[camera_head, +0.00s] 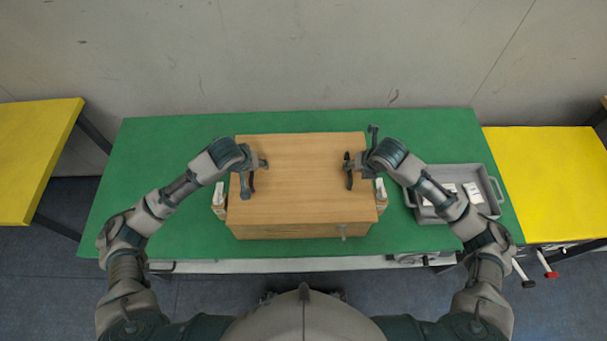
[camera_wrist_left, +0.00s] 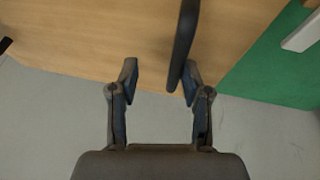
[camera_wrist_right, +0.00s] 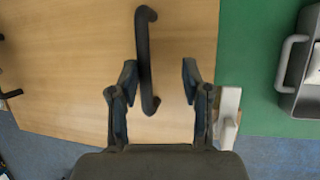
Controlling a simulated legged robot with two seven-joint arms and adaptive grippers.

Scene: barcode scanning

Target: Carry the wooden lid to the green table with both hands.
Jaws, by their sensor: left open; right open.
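The wooden lid (camera_head: 300,175) lies flat on top of a wooden box (camera_head: 290,231) in the middle of the green table (camera_head: 160,150). Two dark bar handles stand on the lid. My left gripper (camera_head: 256,170) is open over the lid's left handle (camera_wrist_left: 184,40); in the left wrist view the handle's end is between the fingers, close to the right one. My right gripper (camera_head: 353,168) is open at the right handle (camera_wrist_right: 144,50); in the right wrist view the bar passes between the fingers, closer to the left one. I cannot tell exact finger depth.
Small white-topped items stand beside the box on its left (camera_head: 218,198) and right (camera_head: 381,192). A grey tray (camera_head: 494,200) holding white items is on the table's right. Yellow tables flank at left (camera_head: 35,150) and right (camera_head: 550,185). A wall closes the back.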

